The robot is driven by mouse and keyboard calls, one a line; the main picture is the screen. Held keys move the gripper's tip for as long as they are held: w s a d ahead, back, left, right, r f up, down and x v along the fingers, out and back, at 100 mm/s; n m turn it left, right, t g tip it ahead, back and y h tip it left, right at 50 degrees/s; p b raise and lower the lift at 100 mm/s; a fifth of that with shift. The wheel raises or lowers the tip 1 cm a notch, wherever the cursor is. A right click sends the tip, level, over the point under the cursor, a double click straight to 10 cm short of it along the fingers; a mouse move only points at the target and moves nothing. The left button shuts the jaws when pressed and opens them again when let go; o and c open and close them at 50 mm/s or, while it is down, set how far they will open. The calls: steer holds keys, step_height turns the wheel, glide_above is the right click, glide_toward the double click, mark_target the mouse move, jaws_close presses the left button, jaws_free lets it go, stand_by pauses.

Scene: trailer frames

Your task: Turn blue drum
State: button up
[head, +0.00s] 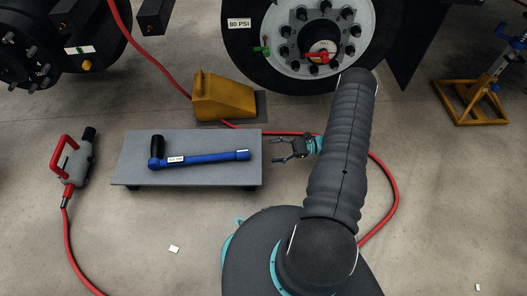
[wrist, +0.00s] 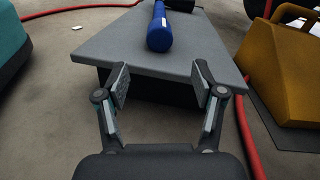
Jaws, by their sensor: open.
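No blue drum shows plainly in either view. A blue bar (head: 205,158) with a black upright grip (head: 156,147) at its left end lies on a low grey platform (head: 225,178). The bar's round blue end also shows at the top of the wrist view (wrist: 160,35). My gripper (head: 276,149) is open and empty just right of the platform, pointing at the bar's free end. In the wrist view its two fingers (wrist: 161,82) are spread before the platform's near edge, apart from the bar.
A yellow wheel chock (head: 222,98) stands behind the platform, with a large wheel (head: 283,77) behind it. A red hose (head: 393,190) runs around my arm. A red-handled tool (head: 77,162) lies left of the platform. A yellow stand (head: 470,103) is at right.

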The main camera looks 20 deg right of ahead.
steer(key=shift+s+d, duration=0.2)
steer(key=shift+d, duration=0.5)
